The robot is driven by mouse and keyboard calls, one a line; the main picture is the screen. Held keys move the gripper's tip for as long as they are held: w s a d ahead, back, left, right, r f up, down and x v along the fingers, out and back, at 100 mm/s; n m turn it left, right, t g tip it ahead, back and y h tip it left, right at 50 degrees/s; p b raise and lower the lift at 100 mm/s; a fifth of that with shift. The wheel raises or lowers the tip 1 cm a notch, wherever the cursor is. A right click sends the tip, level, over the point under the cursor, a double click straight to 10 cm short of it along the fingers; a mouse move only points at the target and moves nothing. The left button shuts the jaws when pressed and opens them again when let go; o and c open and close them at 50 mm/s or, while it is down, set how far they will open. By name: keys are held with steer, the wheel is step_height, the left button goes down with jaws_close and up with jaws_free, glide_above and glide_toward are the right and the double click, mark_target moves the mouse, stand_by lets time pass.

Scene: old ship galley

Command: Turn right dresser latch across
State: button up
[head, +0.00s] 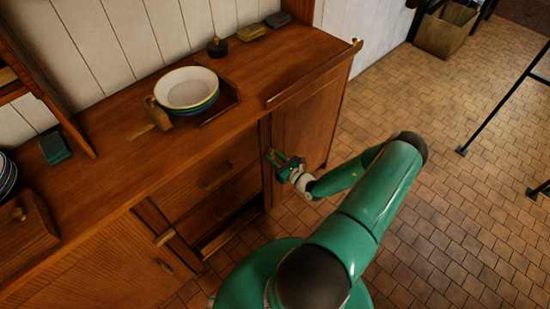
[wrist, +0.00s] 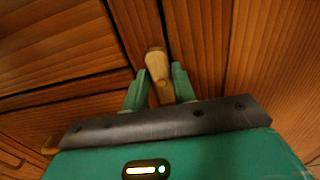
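The right dresser latch (wrist: 157,66) is a pale wooden turn-bar. In the wrist view it stands nearly upright in the picture, over the dark gap beside the right door. My gripper (wrist: 159,80) has one green finger on each side of it, with narrow gaps showing, so it looks open around the latch. In the head view my gripper (head: 280,163) is at the left edge of the right cupboard door (head: 304,125), and it hides the right latch there. The left latch (head: 164,237), a similar wooden bar, lies slanted at the left door's edge.
Drawers (head: 215,180) lie left of my gripper. The tiled floor (head: 450,150) at right is mostly clear, with thin dark metal legs (head: 500,100) standing there.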

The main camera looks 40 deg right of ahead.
jaws_close()
steer(key=shift+m, duration=0.5)
steer(key=m, duration=0.2)
steer(key=shift+d+m, duration=0.15)
steer(key=shift+m, duration=0.25)
steer(key=m, duration=1.4)
steer(key=shift+d+f, duration=0.25)
steer(key=shift+f, duration=0.1)
